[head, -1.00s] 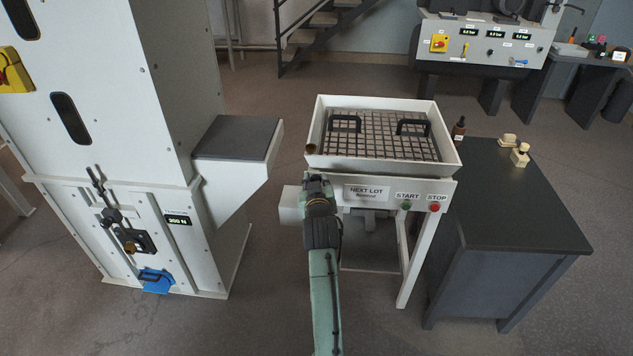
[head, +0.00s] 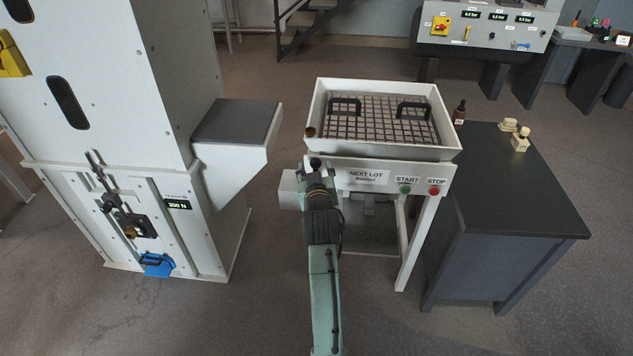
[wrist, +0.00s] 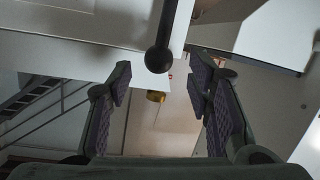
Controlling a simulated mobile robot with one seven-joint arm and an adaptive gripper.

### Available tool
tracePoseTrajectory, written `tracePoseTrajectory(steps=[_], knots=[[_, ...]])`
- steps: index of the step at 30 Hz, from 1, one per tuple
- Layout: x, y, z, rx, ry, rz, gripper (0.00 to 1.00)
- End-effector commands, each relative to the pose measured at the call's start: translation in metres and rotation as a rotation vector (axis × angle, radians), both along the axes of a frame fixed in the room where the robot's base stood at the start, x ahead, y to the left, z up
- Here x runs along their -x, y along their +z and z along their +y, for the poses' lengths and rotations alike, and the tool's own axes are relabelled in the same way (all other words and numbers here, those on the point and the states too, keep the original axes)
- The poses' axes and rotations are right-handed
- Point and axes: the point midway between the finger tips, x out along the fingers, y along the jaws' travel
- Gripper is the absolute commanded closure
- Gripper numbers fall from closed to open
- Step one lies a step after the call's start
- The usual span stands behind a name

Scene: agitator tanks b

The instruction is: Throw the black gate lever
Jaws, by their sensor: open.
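The black gate lever, a dark rod with a ball knob (wrist: 158,58), shows in the wrist view at the top middle. Its knob lies in line with the gap between my fingers, near the fingertips and without visible contact. In the head view a small dark knob (head: 316,162), apparently the same lever, shows at the left front of the tray stand, partly hidden by my gripper (head: 317,178). My gripper (wrist: 160,78) is open and empty, with one finger on each side of the gap.
A white tray with a mesh grid (head: 380,119) sits above a NEXT LOT panel (head: 366,176) with START and STOP buttons. A dark table (head: 505,190) stands right. A tall white machine (head: 150,190) stands left. A brass piece (wrist: 155,96) shows beyond my fingers.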

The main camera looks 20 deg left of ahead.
Motion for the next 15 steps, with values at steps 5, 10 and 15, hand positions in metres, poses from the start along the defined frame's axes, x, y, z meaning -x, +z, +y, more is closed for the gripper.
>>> tracePoseTrajectory(steps=[5,10,15], knots=[[0.037,0.009,-0.016,0.000,0.001,0.001,0.53],[0.061,0.016,-0.027,0.000,0.001,0.000,0.53],[0.073,0.020,-0.032,0.001,0.001,0.001,0.53]])
